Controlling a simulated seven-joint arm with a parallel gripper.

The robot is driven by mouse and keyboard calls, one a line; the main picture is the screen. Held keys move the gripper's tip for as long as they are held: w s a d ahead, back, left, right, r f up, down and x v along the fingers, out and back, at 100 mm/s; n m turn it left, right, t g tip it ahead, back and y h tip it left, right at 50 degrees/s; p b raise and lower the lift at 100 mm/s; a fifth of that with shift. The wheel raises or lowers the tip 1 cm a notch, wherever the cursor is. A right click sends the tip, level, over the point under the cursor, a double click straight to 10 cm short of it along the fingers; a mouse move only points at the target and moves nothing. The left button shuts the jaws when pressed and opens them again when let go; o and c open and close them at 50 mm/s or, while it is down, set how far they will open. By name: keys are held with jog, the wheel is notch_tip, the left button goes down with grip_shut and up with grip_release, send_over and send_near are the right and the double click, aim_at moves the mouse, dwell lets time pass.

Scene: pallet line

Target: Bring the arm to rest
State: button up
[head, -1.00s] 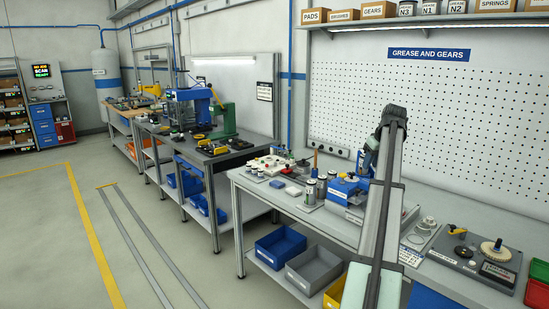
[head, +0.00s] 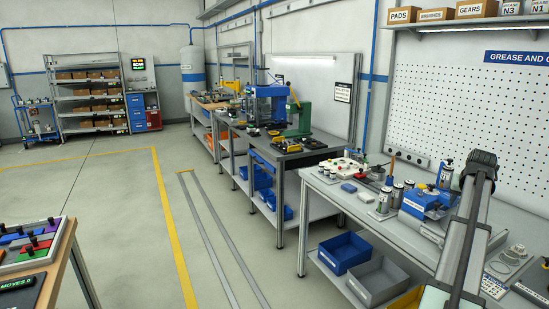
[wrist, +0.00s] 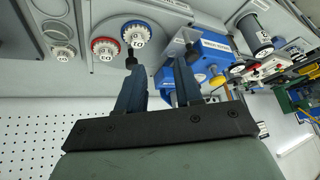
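My arm (head: 468,230) rises at the right of the head view, in front of the grease bench (head: 335,190). My gripper is not seen in the head view. In the wrist view my gripper (wrist: 158,68) has its two dark fingers apart, with nothing between them. The fingers point toward the bench top, near a red-rimmed gear (wrist: 104,48) and a blue-rimmed gear (wrist: 136,34). A blue device (wrist: 210,58) lies just right of the fingers. I cannot tell the gap between fingertips and bench.
Grey canisters (wrist: 255,35) stand beyond the blue device. A pegboard (head: 470,125) rises behind the bench. A wooden table with a colored tray (head: 30,246) is at the left front. The floor between is clear.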

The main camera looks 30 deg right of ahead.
jog(key=w+a+f+n+g+y, duration=0.1)
jog(key=w+a+f, duration=0.1)
jog(key=a+f, duration=1.15)
jog(key=w+a+f+n+g+y, duration=0.1)
jog(key=a+f+y, duration=0.1)
jog(key=a+f, duration=1.1)
jog(key=w+a+f+n+g+y, duration=0.1)
jog(key=w+a+f, duration=0.1)
jog(key=a+f, duration=1.1)
jog(key=s+a+f+n+g+y, duration=0.1)
jog(key=s+a+f+g, duration=0.15)
jog(key=a+f, duration=0.6)
jog(key=s+a+f+n+g+y, duration=0.15)
jog(key=s+a+f, duration=0.25)
jog(key=a+f, duration=0.45)
jog(key=s+a+f+n+g+h, duration=0.1)
jog(key=s+a+f+n, duration=0.2)
jog(key=s+a, duration=0.5)
jog(key=s+a+f+n+g+h, duration=0.1)
jog(key=s+a+f+n+g, duration=0.1)
jog(key=s+a+f, duration=0.4)
jog(key=shift+s+a+n+g, duration=0.3)
jog(key=shift+s+a+n, duration=0.5)
jog(key=shift+a, duration=1.75)
jog(key=shift+o, duration=0.4)
jog(key=shift+s+m, duration=0.2)
jog(key=shift+m, duration=0.05)
